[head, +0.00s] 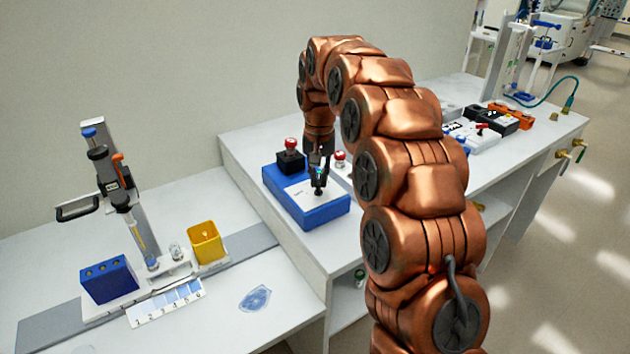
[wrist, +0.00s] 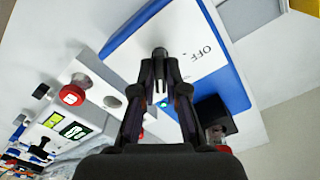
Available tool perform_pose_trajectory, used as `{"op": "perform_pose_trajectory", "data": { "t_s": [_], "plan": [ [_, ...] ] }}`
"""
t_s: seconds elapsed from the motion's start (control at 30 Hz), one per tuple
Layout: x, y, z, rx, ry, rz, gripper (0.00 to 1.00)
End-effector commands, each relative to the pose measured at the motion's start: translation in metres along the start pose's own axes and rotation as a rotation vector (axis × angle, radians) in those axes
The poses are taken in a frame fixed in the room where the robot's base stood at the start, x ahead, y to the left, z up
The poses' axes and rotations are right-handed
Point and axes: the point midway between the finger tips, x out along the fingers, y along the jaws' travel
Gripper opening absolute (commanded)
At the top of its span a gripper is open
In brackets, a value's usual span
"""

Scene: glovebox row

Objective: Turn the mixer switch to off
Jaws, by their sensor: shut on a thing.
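The mixer is a blue box with a white top plate; it stands on the bench left of my arm in the head view (head: 325,214) and fills the upper middle of the wrist view (wrist: 222,70). Its plate carries the printed word OFF, to the right of the switch in the wrist view. The dark mixer switch (wrist: 159,53) stands up from the plate. My gripper (head: 319,186) is over the plate, and its fingers close around the switch in the wrist view (wrist: 159,68). A small green light shows between the fingers. The switch's base is partly hidden.
A black block with a red button (head: 290,158) stands at the mixer's back corner. Another red button (wrist: 72,95) sits on a pale unit beside the mixer. A lower table at left holds a pipette stand (head: 112,180), a blue rack (head: 108,280) and a yellow cup (head: 207,243).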

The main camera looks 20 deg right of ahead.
Motion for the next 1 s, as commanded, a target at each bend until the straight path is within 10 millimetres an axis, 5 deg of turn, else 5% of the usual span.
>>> {"op": "perform_pose_trajectory", "data": {
  "t_s": [0.4, 1.0],
  "plan": [
    [-0.0003, 0.0004, -0.0017, -0.245, 0.005, 0.002, 0.00],
    [-0.0016, -0.0005, -0.0017, -0.306, 0.007, 0.001, 0.00]
  ]
}}
